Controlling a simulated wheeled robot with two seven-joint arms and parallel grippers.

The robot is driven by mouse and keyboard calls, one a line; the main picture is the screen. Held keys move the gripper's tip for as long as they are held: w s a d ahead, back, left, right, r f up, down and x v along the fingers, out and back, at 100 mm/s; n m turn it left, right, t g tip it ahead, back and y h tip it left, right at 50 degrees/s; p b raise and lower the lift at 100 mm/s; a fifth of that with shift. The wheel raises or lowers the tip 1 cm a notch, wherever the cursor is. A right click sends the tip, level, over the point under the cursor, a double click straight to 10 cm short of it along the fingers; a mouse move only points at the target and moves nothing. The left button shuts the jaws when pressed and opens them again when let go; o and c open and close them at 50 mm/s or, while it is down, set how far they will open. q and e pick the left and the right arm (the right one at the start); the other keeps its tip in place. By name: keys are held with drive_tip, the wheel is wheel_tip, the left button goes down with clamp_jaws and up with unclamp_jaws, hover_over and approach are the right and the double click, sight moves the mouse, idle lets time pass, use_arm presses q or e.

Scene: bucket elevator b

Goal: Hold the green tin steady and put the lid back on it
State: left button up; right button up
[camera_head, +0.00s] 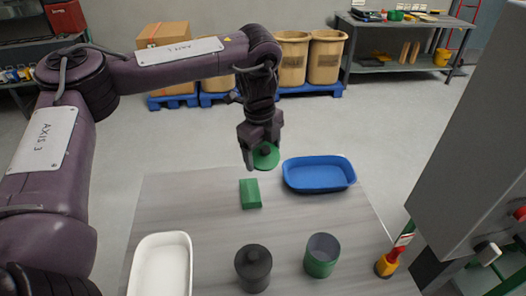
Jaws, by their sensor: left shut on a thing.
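The green tin (321,262) stands upright and open-topped near the front right of the table, with its grey inside showing. My left gripper (259,152) is shut on the green lid (267,158), a round disc with a dark knob. It holds the lid above the far part of the table, well apart from the tin. The fingers hide part of the lid. My right gripper does not show.
On the table (213,228) are a green block (250,193), a blue tray (318,174), a white tray (161,268) and a dark lidded tin (253,268) left of the green tin. An orange-yellow bottle-like thing (387,264) stands at the right edge, near a grey cabinet (474,140).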

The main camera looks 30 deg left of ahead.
use_arm(q)
drive_tip(key=shift+s+d+f+n, duration=0.1)
drive_tip(key=shift+s+d+n, duration=0.2)
drive_tip(key=shift+n, duration=0.4)
drive_tip(key=s+d+f+n, duration=0.1)
drive_tip(key=s+d+n, duration=0.2)
drive_tip(key=n, duration=0.6)
drive_tip(key=s+d+f+n+g+y, duration=0.1)
drive_tip(key=s+d+n, duration=0.3)
drive_tip(key=n, duration=0.6)
drive_tip(key=shift+s+d+f+n, duration=0.15)
drive_tip(key=shift+s+f+n, duration=0.15)
drive_tip(key=shift+s+f, duration=0.05)
